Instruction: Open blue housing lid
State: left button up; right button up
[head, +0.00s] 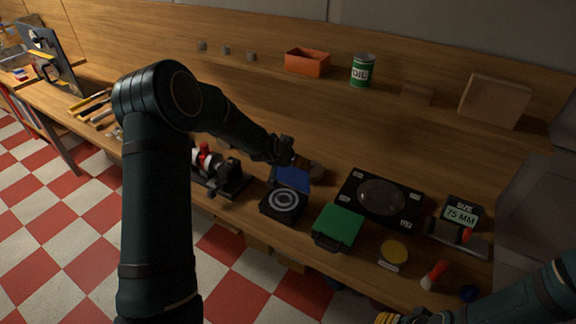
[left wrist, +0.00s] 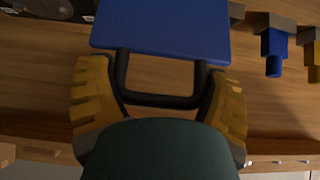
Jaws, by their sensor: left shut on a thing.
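The blue housing lid (head: 291,178) stands tilted up at the back edge of a black housing (head: 283,212), whose inside shows pale concentric rings. In the left wrist view the blue lid (left wrist: 160,30) fills the top middle, with its black loop handle (left wrist: 160,100) towards me. My left gripper (head: 288,152) is at the raised lid in the head view. Its yellow-padded fingers (left wrist: 160,108) are shut on the handle from both sides. My right gripper (head: 412,318) shows only partly at the bottom edge, away from the housing; its opening is unclear.
A green-lidded box (head: 339,226) stands right of the housing, and a black panel with a round disc (head: 380,196) lies behind it. A clamp-like black fixture (head: 222,178) is at left. A shelf above holds an orange bin (head: 307,62) and an oil can (head: 362,70).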

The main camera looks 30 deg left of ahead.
pick_arm(q)
jog(key=shift+w+d+f, duration=0.1)
jog(key=shift+d+f, duration=0.1)
jog(key=shift+d, duration=0.15)
jog(key=o, duration=1)
jog(key=shift+o, duration=0.4)
jog(key=shift+s+a+r, duration=0.15)
jog(key=shift+s+r, duration=0.1)
jog(key=shift+r, duration=0.15)
jog(key=v, duration=1.1)
